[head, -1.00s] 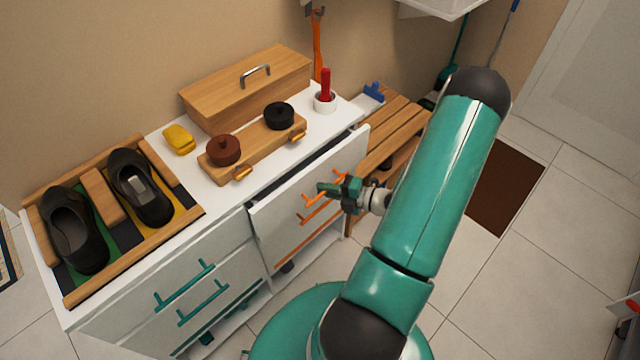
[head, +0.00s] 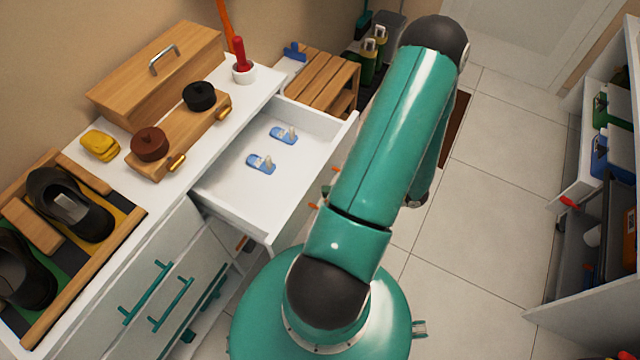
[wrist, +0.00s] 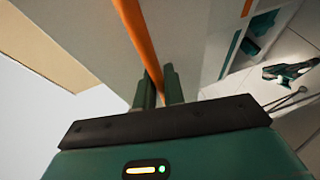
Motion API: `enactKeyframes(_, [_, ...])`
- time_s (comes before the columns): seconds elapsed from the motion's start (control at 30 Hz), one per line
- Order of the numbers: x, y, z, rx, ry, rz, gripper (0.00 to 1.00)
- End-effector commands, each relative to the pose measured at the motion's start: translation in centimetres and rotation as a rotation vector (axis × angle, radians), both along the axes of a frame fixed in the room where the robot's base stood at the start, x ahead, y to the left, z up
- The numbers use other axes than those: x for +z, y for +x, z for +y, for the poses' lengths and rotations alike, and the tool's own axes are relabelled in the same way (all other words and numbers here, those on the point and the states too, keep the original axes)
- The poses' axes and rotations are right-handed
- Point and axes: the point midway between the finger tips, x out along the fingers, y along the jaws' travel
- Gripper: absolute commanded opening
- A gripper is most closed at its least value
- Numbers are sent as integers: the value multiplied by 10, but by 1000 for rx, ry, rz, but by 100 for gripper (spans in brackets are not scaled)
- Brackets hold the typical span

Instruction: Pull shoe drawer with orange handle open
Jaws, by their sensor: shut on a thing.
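The white shoe drawer (head: 235,186) stands pulled well out of the white cabinet in the head view. Two small blue sandal-like items (head: 262,163) lie inside it. Its orange handle (wrist: 138,40) runs between my gripper's two green fingers (wrist: 160,90) in the wrist view, and they are shut on it. In the head view my arm hides most of the gripper and handle; only small orange bits show beside the drawer front.
The cabinet top holds dark shoes in a wooden rack (head: 75,290), a yellow sponge (head: 100,145), a wooden box (head: 155,75) and a brush tray (head: 180,137). A slatted wooden bench (head: 318,80) stands behind the drawer. Tiled floor to the right is clear up to a shelf unit.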

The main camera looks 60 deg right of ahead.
Motion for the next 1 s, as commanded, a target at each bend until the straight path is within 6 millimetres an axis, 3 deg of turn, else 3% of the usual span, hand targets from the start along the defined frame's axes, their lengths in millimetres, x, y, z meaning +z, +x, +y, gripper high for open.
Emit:
enactKeyframes(0.47, [0,-6,0,3,1,-2,0])
enactKeyframes(0.5, [0,-6,0,3,1,-1,18])
enactKeyframes(0.83, [0,-8,-1,1,-1,0,19])
enactKeyframes(1.0, [3,-23,-9,-2,-3,0,19])
